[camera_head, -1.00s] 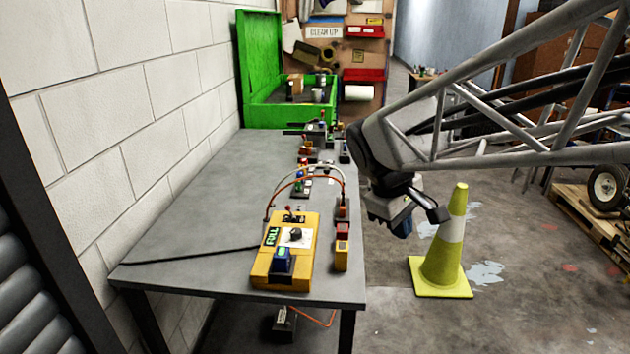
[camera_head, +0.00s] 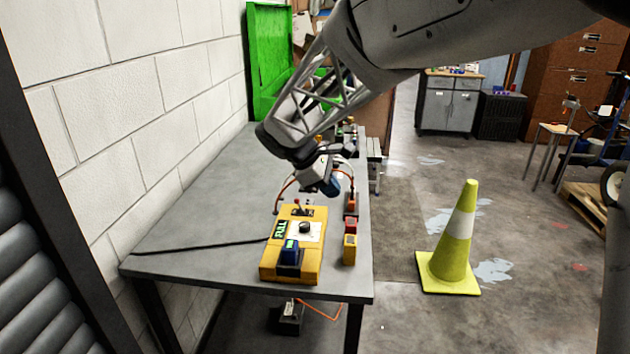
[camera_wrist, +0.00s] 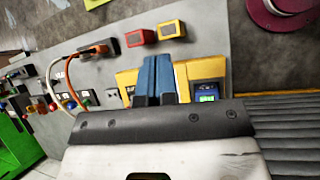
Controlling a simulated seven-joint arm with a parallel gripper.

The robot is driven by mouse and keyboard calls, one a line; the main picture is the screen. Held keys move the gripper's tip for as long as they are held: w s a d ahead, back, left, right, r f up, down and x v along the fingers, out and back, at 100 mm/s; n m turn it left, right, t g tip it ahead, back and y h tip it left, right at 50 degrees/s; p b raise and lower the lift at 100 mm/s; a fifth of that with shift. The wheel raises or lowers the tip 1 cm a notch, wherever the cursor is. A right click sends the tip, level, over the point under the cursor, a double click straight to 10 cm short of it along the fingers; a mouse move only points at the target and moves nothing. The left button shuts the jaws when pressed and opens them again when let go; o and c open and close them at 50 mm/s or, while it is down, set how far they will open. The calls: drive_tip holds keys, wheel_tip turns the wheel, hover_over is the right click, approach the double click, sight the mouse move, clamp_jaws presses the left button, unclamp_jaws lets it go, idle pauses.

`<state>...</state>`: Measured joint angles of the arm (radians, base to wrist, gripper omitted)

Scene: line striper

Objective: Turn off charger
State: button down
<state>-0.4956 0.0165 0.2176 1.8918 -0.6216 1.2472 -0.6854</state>
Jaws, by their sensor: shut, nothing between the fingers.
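The charger is a yellow box (camera_head: 270,268) near the front edge of the table in the head view. It has a green "FULL" sign (camera_head: 281,230), a black knob (camera_head: 305,228) on a white plate, a small red-tipped lever (camera_head: 297,204) at its far end and a blue block (camera_head: 290,252) at its near end. The wrist view shows the charger (camera_wrist: 181,76) partly hidden behind my fingers, with the blue block (camera_wrist: 207,93) lit green. My gripper (camera_head: 331,188) is above the table, just beyond the charger's far end. Its blue fingers (camera_wrist: 157,72) are shut and empty.
A red and yellow block pair (camera_head: 350,248) stands right of the charger. Orange and white cables arch behind it, and a black cable (camera_head: 200,248) runs left. Several devices and a green case (camera_head: 268,65) stand farther back.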

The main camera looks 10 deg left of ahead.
drive_tip(key=w+a+f+n+t+h, duration=0.1)
drive_tip(key=w+a+f+n, duration=0.2)
drive_tip(key=a, duration=0.5)
drive_tip(key=w+a+f+n+t+h, duration=0.1)
drive_tip(key=w+a+f+n, duration=0.1)
drive_tip(key=a, duration=0.6)
drive_tip(key=w+a+f+n+t+h, duration=0.1)
drive_tip(key=w+a+f+n, duration=0.2)
drive_tip(key=a, duration=0.6)
drive_tip(key=shift+w+f+n, duration=0.3)
drive_tip(key=shift+w+f, duration=0.05)
drive_tip(key=shift+f, duration=0.4)
drive_tip(key=shift+d+f, duration=0.1)
drive_tip(key=shift+d, duration=0.1)
approach(300, 206)
drive_tip(key=f, duration=0.1)
drive_tip(key=d+f, duration=0.1)
drive_tip(key=f, duration=0.2)
drive_tip(key=shift+w+d, duration=0.15)
drive_tip(key=shift+w, duration=0.25)
drive_tip(key=shift+w+d+r, duration=0.25)
drive_tip(key=shift+w+d, duration=0.4)
drive_tip(key=shift+d, duration=0.3)
